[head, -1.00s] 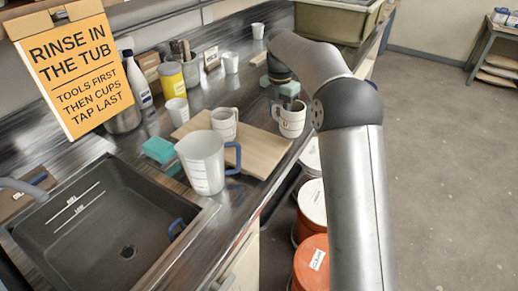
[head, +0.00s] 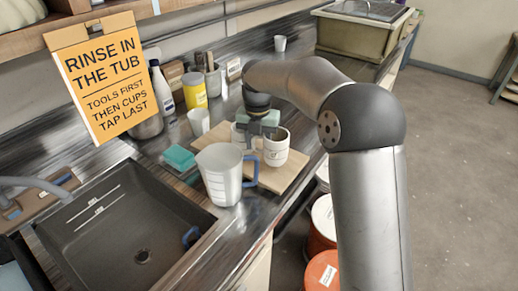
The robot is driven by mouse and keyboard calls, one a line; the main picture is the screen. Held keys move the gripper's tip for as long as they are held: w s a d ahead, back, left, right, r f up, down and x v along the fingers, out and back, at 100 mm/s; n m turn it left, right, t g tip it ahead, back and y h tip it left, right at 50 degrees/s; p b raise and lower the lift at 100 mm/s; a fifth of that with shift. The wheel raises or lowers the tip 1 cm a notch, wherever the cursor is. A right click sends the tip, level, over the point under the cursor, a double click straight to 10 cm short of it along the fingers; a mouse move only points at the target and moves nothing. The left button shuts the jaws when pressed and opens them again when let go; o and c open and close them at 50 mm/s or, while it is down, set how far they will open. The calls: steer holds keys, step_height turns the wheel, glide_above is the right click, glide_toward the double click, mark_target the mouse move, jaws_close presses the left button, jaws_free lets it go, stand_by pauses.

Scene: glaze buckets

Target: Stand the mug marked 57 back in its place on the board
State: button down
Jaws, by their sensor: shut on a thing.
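My gripper (head: 266,130) is shut on the upper part of a white mug (head: 277,149) with dark marking on its side, too small to read. The mug is upright, over the right part of the wooden board (head: 287,177); I cannot tell whether its base touches. A second white mug (head: 238,136) stands on the board just left of and behind it, partly hidden by my gripper and the held mug. I cannot tell whether the two mugs touch.
A large white jug (head: 221,177) with a blue handle stands at the board's front left, close to the mugs. A teal sponge (head: 179,157), a white cup (head: 199,121) and a yellow tin (head: 194,90) stand left. The dark sink (head: 110,225) is front left.

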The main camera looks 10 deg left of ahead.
step_height(320, 180, down, 2)
steer(key=shift+f, duration=0.25)
steer(key=c, duration=1.1)
jaws_free()
step_height(320, 180, up, 12)
steer(key=shift+a+f, duration=0.1)
